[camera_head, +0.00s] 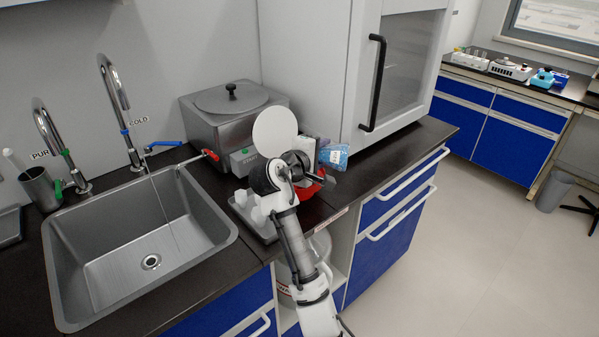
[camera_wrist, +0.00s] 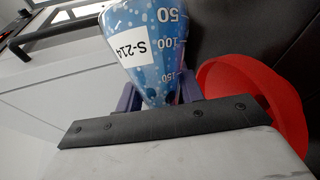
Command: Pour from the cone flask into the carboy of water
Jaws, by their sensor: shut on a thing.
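The cone flask (camera_wrist: 150,45) fills the upper middle of the wrist view. It is blue, with white volume marks and a white label reading S-214 upside down. My gripper (camera_wrist: 158,97) is shut on it, with a dark finger on each side of the narrow part. In the head view, a blue patch with a white label beside my gripper (camera_head: 318,172) appears to be the same flask (camera_head: 334,154), over the counter. A large pale vessel (camera_head: 320,250) stands under the counter, partly hidden by my arm; I cannot tell whether it is the carboy.
A red round-rimmed thing, like a funnel or bowl (camera_wrist: 255,90), is right of the flask; in the head view (camera_head: 312,189) it sits below my gripper. A sink (camera_head: 150,235) and a grey lidded bath (camera_head: 232,105) are left. A tall cabinet (camera_head: 310,60) stands behind.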

